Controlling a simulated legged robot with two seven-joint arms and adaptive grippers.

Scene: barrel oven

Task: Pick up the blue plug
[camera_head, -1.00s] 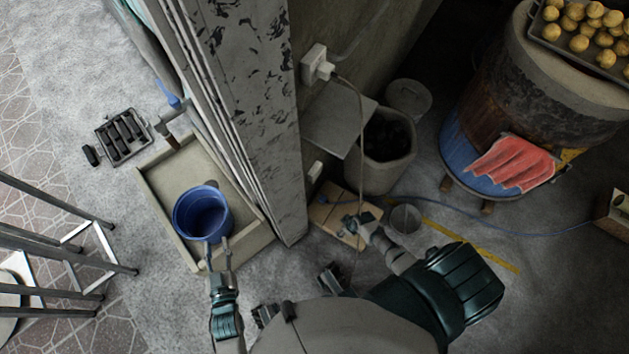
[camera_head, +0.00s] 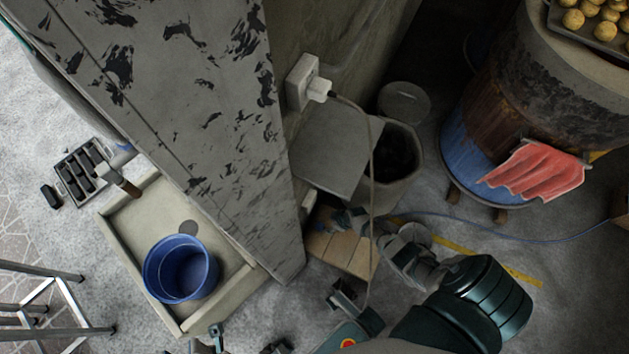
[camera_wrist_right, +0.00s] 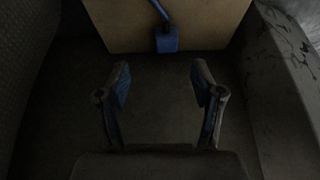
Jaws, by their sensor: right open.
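The blue plug (camera_wrist_right: 166,41) shows in the right wrist view as a small blue block with a blue cable running up from it. It lies at the near edge of a tan board (camera_wrist_right: 185,15). My right gripper (camera_wrist_right: 157,78) is open and empty, and the plug is a little beyond its fingertips, roughly between them. My left gripper (camera_head: 215,332) is only partly in view at the bottom edge, below the blue bucket.
The blue bucket (camera_head: 181,268) stands in a stone basin (camera_head: 132,235). A pillar (camera_head: 225,150) rises left of my right gripper. A wall socket with a white plug (camera_head: 312,86) has a grey cable hanging down near my right arm. The barrel oven (camera_head: 465,160) stands at right.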

